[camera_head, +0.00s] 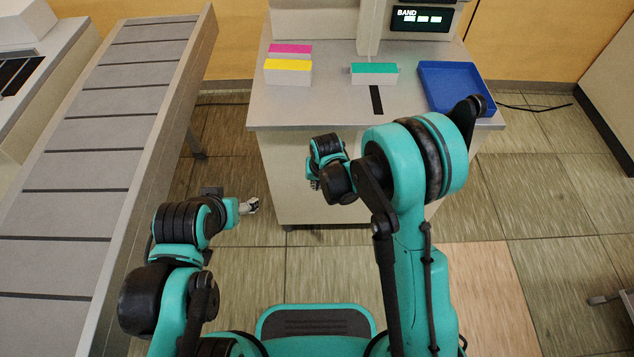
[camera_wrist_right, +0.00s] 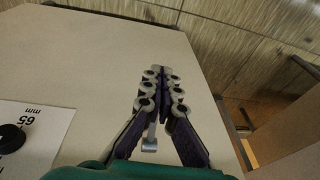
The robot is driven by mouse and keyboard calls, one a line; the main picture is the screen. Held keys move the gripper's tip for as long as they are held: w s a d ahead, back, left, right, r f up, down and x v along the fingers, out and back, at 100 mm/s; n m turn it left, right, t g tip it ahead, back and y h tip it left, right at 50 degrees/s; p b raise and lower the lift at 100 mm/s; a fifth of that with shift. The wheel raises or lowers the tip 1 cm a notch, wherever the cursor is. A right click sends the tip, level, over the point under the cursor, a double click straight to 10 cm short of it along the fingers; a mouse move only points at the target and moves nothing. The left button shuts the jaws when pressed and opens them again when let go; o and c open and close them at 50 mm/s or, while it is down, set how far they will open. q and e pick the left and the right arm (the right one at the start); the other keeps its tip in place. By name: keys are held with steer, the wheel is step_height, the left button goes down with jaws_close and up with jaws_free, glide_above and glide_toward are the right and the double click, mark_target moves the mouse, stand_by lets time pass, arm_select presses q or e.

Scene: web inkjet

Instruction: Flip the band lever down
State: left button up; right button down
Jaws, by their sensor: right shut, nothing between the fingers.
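In the right wrist view my right gripper (camera_wrist_right: 161,78) is shut and empty, its fingertips together in front of a pale cabinet face (camera_wrist_right: 75,45). A small grey metal bar (camera_wrist_right: 150,141) shows between the finger bases; I cannot tell whether it is the band lever or touches the fingers. In the head view the right gripper (camera_head: 315,184) is low before the cabinet (camera_head: 280,150), its fingers mostly hidden by its own wrist. My left gripper (camera_head: 251,206) is left of the cabinet, over the floor, too small to read. No band lever is clear in the head view.
A white "65 mm" label (camera_wrist_right: 40,135) with a black knob (camera_wrist_right: 10,138) lies left of the right gripper. On the cabinet top are magenta (camera_head: 290,49), yellow (camera_head: 288,72) and green-topped blocks (camera_head: 374,73), a blue tray (camera_head: 455,88) and a BAND display (camera_head: 423,19). A conveyor (camera_head: 95,130) stands left.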

steer(key=shift+f, duration=0.6)
arm_select(q)
steer(key=shift+s, duration=0.1)
arm_select(e)
steer(key=shift+f, duration=0.1)
